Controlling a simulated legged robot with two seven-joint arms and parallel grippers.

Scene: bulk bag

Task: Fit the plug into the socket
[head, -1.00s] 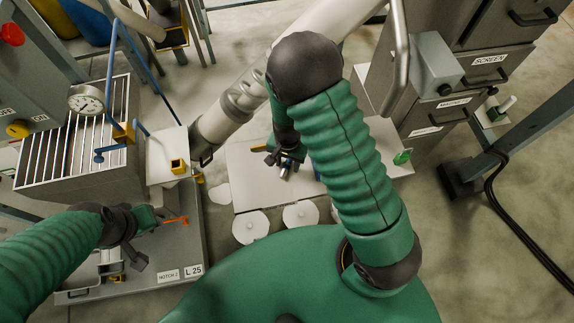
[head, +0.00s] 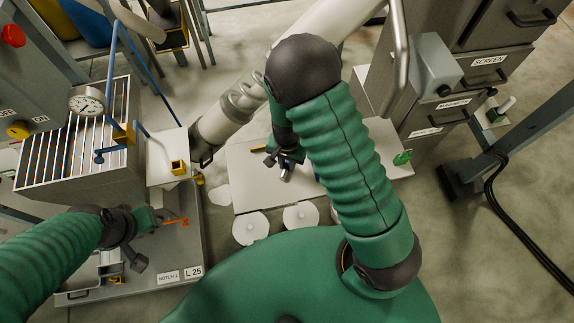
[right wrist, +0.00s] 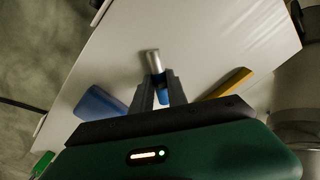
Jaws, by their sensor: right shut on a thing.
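My right gripper (right wrist: 160,92) is shut on a small plug-like piece with a silver cylindrical end (right wrist: 153,61) and a blue part between the fingers. The silver end points away from the gripper, over a pale tabletop (right wrist: 185,35). In the head view my right gripper (head: 284,162) hangs over the same table, left of my arm, with the silver end just showing. I cannot make out the socket for certain. My left gripper (head: 142,240) is at lower left, over a grey platform beside an orange piece (head: 176,221); whether its jaws are open is unclear.
A blue piece (right wrist: 99,103) and a yellow piece (right wrist: 228,85) lie on the table on either side of the right gripper. A green item (head: 402,158) is at the table's right edge. Grey cabinets (head: 470,60) stand at right; a grated box (head: 75,150) stands at left.

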